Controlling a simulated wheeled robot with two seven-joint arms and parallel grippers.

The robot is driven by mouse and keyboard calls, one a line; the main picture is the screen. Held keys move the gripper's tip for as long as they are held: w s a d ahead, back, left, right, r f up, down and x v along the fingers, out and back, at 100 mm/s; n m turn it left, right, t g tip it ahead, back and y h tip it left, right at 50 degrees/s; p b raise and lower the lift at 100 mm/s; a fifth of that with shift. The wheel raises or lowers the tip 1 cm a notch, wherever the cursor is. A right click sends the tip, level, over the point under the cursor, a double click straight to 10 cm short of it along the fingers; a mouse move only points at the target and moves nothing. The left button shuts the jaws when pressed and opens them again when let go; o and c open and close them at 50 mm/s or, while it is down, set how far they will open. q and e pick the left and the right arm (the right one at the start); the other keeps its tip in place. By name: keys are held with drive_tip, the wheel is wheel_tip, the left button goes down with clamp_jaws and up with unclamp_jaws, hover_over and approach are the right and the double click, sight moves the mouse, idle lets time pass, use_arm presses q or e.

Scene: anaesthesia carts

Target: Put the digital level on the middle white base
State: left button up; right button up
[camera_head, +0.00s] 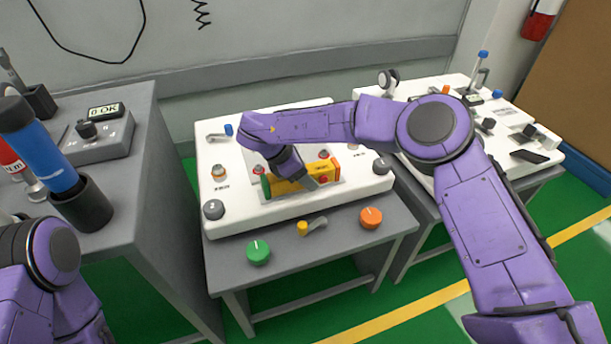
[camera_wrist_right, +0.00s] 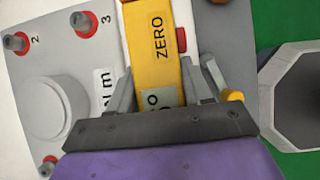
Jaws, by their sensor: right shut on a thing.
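The digital level is a yellow bar with green and orange-red ends and a red button. In the head view the level (camera_head: 328,165) lies over the middle of the middle white base (camera_head: 235,213), partly hidden by my right arm. My right gripper (camera_head: 300,180) reaches down onto it. In the right wrist view the level (camera_wrist_right: 158,45) shows the word ZERO, and the right gripper's fingers (camera_wrist_right: 165,82) are on both sides of it, shut on it. I cannot tell whether the level touches the base. My left arm shows at the lower left; its gripper is out of view.
A green knob (camera_head: 258,252), a small yellow-ended part (camera_head: 304,228) and an orange knob (camera_head: 371,217) are along the front grey ledge. A grey cart (camera_head: 135,165) with a blue cylinder (camera_head: 42,150) stands left. Another white base (camera_head: 445,180) with several parts stands right.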

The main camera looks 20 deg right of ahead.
drive_tip(key=o, duration=1)
drive_tip(key=shift+c, duration=0.2)
drive_tip(key=shift+r, duration=0.2)
drive_tip(key=p+v, duration=0.1)
drive_tip(key=v, duration=1)
drive_tip(key=shift+a+r+p, duration=0.25)
drive_tip(key=shift+r+p, duration=0.1)
drive_tip(key=shift+p, duration=0.05)
